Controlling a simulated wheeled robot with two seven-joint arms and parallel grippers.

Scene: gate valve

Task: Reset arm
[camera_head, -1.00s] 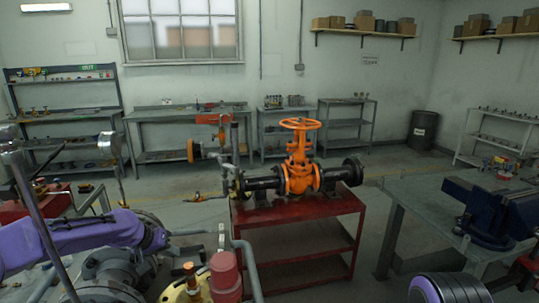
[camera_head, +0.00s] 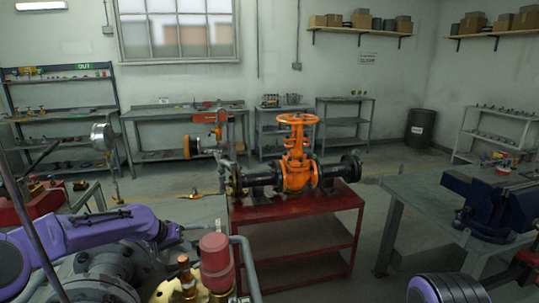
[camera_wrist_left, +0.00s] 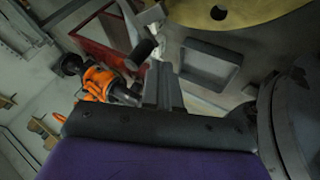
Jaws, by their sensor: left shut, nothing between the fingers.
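The orange gate valve (camera_head: 298,150) with its round handwheel (camera_head: 298,119) stands upright in a black pipe on a red cart (camera_head: 290,216). My left arm comes in from the left in purple. The valve also shows in that view, tilted at the left (camera_wrist_left: 98,82). A purple and black part of my right arm shows at the bottom right; its gripper is out of view.
A red-capped fitting (camera_head: 215,262) and grey flanged pipework stand close below my left gripper. A gauge (camera_head: 102,137) on a thin stem is at left. A grey table (camera_head: 415,190) with a blue vise (camera_head: 495,205) is at right. Open floor lies behind the cart.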

